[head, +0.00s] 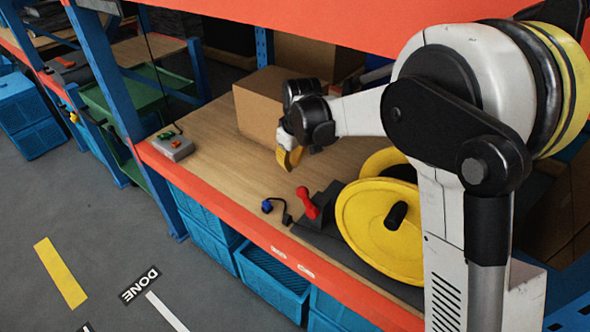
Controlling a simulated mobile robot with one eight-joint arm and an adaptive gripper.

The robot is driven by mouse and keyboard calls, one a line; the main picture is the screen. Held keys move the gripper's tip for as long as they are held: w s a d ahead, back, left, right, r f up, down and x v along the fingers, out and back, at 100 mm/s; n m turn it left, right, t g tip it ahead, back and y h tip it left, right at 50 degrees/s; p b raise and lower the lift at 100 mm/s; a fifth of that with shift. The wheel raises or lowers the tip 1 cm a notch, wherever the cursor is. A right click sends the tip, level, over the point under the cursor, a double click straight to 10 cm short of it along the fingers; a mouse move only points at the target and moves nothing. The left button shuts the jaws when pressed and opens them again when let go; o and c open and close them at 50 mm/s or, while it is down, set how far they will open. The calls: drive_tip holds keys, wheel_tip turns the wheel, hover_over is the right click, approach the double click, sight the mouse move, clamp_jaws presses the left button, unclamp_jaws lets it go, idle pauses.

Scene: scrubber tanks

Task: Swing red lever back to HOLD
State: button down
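The red lever (307,203) stands on a dark block-shaped base (325,206) near the front edge of the wooden shelf. It leans toward the left of the picture. A smaller blue-knobbed lever (267,206) stands just left of it, with a dark curved piece between them. My gripper (290,160) hangs above the shelf, behind and above the red lever in the picture, apart from it. Its yellow finger part points down. The view is too small to tell whether the fingers are open or shut. Nothing shows held in it.
A yellow wheel (372,222) stands right of the red lever, partly hidden by my arm. A cardboard box (262,106) sits behind my gripper. A grey control box (172,147) lies at the shelf's left. Bare shelf (225,165) lies between. Blue crates (270,280) are below.

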sight(307, 202)
drive_tip(key=shift+f, duration=0.1)
drive_tip(key=b+x, duration=0.3)
drive_tip(key=x, duration=0.7)
drive_tip(key=s+d+r, duration=0.1)
drive_tip(key=s+d, duration=0.1)
drive_tip(key=s, duration=0.1)
drive_tip(key=shift+d+r, duration=0.15)
drive_tip(key=shift+r, duration=0.25)
drive_tip(key=shift+d, duration=0.1)
